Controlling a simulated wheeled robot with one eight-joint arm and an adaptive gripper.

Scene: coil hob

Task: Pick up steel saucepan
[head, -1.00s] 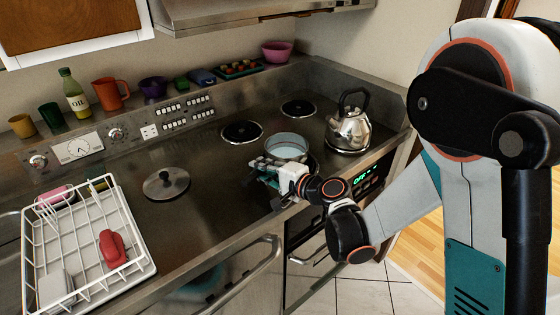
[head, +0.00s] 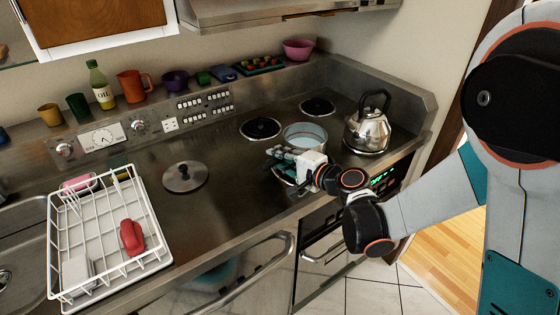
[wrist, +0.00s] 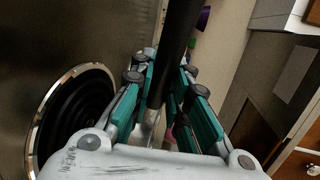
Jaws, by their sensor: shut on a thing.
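The steel saucepan (head: 304,136) is in the head view, on the right part of the hob, with pale blue inside. My gripper (head: 280,157) is at its near side and partly covers it. In the wrist view, the green fingers of my gripper (wrist: 163,78) are closed around a long dark handle (wrist: 179,35). The bare coil burner also shows in the wrist view (wrist: 75,115). The pan's body is not clearly visible there.
A steel kettle (head: 368,130) stands close to the right of the pan. Two back burners (head: 260,128) are empty. A lid (head: 185,177) lies on the left of the hob. A white dish rack (head: 105,235) is at the left front. The middle of the hob is clear.

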